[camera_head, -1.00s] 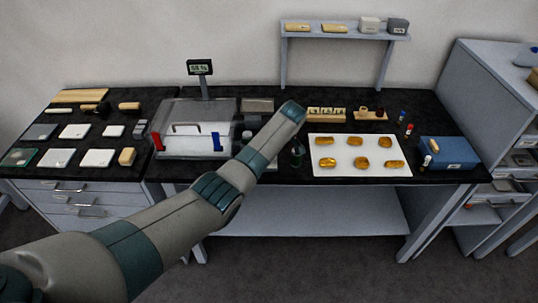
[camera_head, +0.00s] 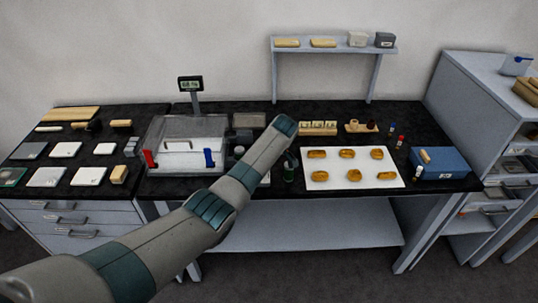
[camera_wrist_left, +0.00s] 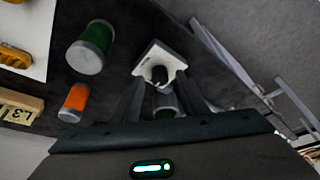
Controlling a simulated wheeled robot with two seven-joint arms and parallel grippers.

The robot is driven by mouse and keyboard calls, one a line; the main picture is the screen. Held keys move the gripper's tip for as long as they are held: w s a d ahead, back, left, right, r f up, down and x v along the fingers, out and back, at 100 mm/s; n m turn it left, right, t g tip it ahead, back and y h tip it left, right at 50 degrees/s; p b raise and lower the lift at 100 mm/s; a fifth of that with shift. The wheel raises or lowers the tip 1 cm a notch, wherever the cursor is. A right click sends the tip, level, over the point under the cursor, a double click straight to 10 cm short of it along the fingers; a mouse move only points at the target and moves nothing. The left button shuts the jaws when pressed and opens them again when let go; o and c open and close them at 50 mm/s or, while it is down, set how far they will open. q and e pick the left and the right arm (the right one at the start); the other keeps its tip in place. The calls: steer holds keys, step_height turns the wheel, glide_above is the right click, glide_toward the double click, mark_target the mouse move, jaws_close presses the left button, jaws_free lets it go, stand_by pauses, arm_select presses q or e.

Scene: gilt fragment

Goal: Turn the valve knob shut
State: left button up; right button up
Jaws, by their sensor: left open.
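In the left wrist view, a pale square plate (camera_wrist_left: 148,58) carries a small dark round knob (camera_wrist_left: 159,74); I take this to be the valve knob. My left gripper (camera_wrist_left: 160,88) is open, with its two dark fingers pointing toward the plate and the knob between or just beyond their tips. I cannot tell whether they touch it. A short dark cylinder shows between the fingers, nearer the palm. In the head view, my left forearm hides the gripper and most of the plate. My right gripper is in neither view.
A green cylinder (camera_wrist_left: 91,46) and an orange one (camera_wrist_left: 75,98) stand beside the gripper in the wrist view. In the head view, a white sheet with several golden pieces (camera_head: 352,168) lies right of my arm, and a clear-covered balance (camera_head: 185,130) stands left.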

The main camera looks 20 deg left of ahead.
arm_select(q)
steer(key=v, duration=1.7)
steer(key=shift+a, duration=0.1)
